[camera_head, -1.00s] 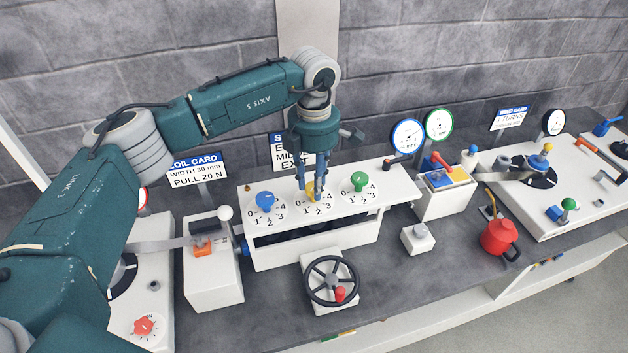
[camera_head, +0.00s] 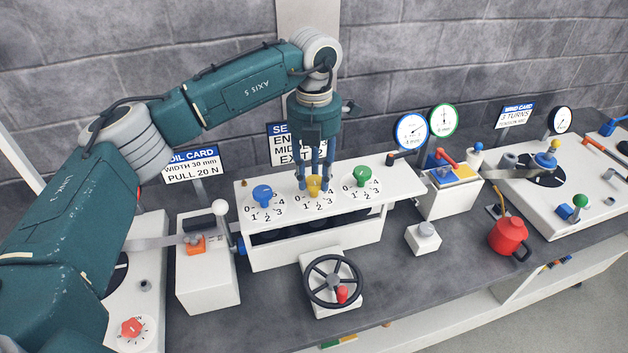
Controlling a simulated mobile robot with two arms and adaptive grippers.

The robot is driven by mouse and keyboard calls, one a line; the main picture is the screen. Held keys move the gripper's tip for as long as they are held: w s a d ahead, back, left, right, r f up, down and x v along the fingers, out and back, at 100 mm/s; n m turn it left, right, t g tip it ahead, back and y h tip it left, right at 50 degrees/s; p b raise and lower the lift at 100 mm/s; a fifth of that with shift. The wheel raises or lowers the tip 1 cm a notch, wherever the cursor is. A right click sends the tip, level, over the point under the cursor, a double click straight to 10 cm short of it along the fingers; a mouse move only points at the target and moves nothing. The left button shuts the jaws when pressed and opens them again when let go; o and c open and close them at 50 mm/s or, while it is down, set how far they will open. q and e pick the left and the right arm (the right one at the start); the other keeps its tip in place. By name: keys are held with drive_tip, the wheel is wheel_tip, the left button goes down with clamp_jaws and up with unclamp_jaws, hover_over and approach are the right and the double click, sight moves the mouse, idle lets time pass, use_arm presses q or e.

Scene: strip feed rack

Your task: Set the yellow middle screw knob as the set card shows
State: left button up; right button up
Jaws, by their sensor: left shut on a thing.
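The yellow middle screw knob (camera_head: 314,184) stands on the white rack top (camera_head: 338,178), between the blue knob (camera_head: 262,193) and the green knob (camera_head: 362,175). A dial of numbers from 0 to 4 surrounds it. My left gripper (camera_head: 314,183) points down from above and is shut on the yellow knob, with its fingers on both sides. The knob's exact setting is hard to read. My right gripper is not in view.
A black handwheel (camera_head: 333,281) stands in front of the rack. The coil card (camera_head: 192,165) is at left. Two round gauges (camera_head: 411,131) and a red lever (camera_head: 447,157) are at right. A red can (camera_head: 508,234) stands farther right.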

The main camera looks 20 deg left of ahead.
sight(314, 180)
use_arm(q)
drive_tip(key=n+b, duration=0.2)
drive_tip(key=n, duration=0.3)
drive_tip(key=shift+n, duration=0.3)
drive_tip(key=shift+w+r+n+b, duration=0.15)
drive_tip(key=shift+n+b, duration=0.8)
drive_tip(key=shift+n, duration=1.25)
drive_tip(key=o, duration=1.2)
drive_tip(key=shift+d, duration=0.1)
drive_tip(key=shift+c, duration=0.2)
wheel_tip(314, 180, up, 12)
